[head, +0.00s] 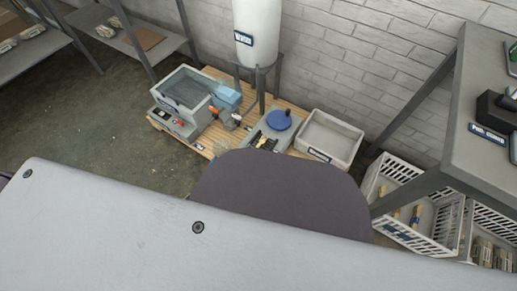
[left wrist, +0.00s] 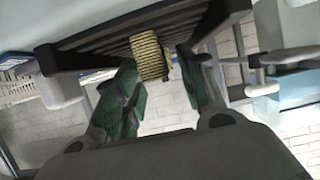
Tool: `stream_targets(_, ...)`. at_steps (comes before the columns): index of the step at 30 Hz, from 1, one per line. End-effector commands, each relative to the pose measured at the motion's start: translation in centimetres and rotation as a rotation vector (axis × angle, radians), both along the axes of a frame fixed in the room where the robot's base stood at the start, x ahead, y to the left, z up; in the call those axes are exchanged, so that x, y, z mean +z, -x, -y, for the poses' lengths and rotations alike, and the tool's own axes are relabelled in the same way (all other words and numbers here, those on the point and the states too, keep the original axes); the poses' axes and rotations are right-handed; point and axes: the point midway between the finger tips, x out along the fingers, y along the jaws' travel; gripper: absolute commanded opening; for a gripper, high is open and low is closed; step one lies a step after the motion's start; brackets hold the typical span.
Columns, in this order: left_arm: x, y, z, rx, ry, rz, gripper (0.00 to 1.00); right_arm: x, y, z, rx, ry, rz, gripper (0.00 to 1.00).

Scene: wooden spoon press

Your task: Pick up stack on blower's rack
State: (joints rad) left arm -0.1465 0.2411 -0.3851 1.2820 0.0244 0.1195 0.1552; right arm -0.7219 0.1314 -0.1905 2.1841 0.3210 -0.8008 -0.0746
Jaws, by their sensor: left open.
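In the left wrist view, the stack (left wrist: 150,55), a ridged yellowish block, shows at the dark slatted rack (left wrist: 95,43). My left gripper (left wrist: 158,72) is open, its two green-padded fingers set apart below the rack. The stack's lower end lies roughly between the fingertips in the picture, and the gripper is not closed on it. I cannot tell whether a finger touches it. The stack's far side and part of the rack are hidden. My right gripper is in neither view.
In the head view, a grey machine (head: 181,90), a blue-lidded unit (head: 279,119) and a grey tray (head: 328,140) stand on a wooden pallet. A white tank (head: 257,32) is behind. White crates (head: 400,222) stand below a grey bench (head: 482,75) at right. Floor at left is clear.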

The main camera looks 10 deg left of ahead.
Motion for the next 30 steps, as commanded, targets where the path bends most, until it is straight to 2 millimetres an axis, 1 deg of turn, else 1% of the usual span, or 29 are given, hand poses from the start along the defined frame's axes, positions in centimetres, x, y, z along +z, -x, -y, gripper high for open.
stream_targets(1, -0.2, -0.3, 0.1, 0.0, 0.0, 0.001, 0.41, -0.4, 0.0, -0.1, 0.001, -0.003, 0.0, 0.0)
stream_targets(6, -0.7, -1.4, 0.5, 0.0, 0.0, 0.001, 0.41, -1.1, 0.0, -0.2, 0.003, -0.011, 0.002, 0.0)
stream_targets(12, -1.0, -2.0, 0.7, 0.0, 0.0, -0.001, 0.41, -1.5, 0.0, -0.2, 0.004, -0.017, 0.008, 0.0)
stream_targets(27, -0.9, -2.1, 0.7, 0.0, 0.0, -0.001, 0.41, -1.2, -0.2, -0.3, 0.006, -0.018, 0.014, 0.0)
stream_targets(28, -0.9, -2.1, 0.7, 0.0, 0.0, -0.001, 0.39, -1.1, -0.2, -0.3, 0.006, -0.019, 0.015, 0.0)
stream_targets(30, -0.9, -2.1, 0.7, 0.0, 0.0, -0.001, 0.3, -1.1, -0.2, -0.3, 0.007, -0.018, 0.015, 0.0)
